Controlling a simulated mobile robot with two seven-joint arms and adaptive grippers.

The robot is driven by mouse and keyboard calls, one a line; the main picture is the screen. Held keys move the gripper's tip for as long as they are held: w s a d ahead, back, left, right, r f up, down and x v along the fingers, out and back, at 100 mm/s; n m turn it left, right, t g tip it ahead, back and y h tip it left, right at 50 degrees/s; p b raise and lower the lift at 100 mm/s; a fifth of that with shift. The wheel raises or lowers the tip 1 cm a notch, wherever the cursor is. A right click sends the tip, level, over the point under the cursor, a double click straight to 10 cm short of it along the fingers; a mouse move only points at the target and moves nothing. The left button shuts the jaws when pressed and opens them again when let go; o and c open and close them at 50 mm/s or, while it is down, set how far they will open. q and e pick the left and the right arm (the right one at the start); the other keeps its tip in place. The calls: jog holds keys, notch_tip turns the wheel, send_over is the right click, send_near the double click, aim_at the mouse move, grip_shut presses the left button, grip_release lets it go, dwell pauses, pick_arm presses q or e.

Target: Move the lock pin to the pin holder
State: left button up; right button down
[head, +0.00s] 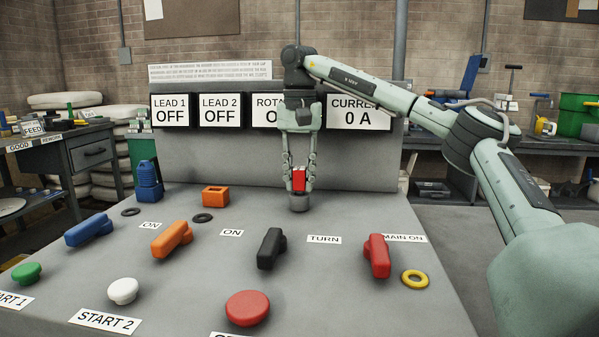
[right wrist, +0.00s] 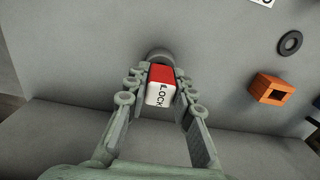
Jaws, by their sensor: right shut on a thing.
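The lock pin (head: 299,178) has a red body and is held upright between the fingers of my right gripper (head: 300,186), above the back of the sloped panel. In the right wrist view the lock pin (right wrist: 160,86) shows a white face marked LOCK and a red side, with a finger on each side of it. A short grey round socket (head: 299,203) stands on the panel directly below it; the pin's lower end is hidden, so I cannot tell whether it is inside the socket. No label marks a pin holder. My left gripper is out of view.
An orange hollow block (head: 215,196) and a blue piece (head: 149,182) stand at the panel's back left. Orange (head: 171,239), black (head: 270,248) and red (head: 377,255) handles stand in front. A yellow ring (head: 415,280) lies at right. The display board (head: 260,160) rises close behind my gripper.

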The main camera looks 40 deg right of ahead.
jog(key=shift+f, duration=0.3)
dwell(0.4)
jog(key=shift+p, duration=0.3)
jog(key=shift+f, duration=0.15)
grip_release()
dwell(0.5)
dwell(0.4)
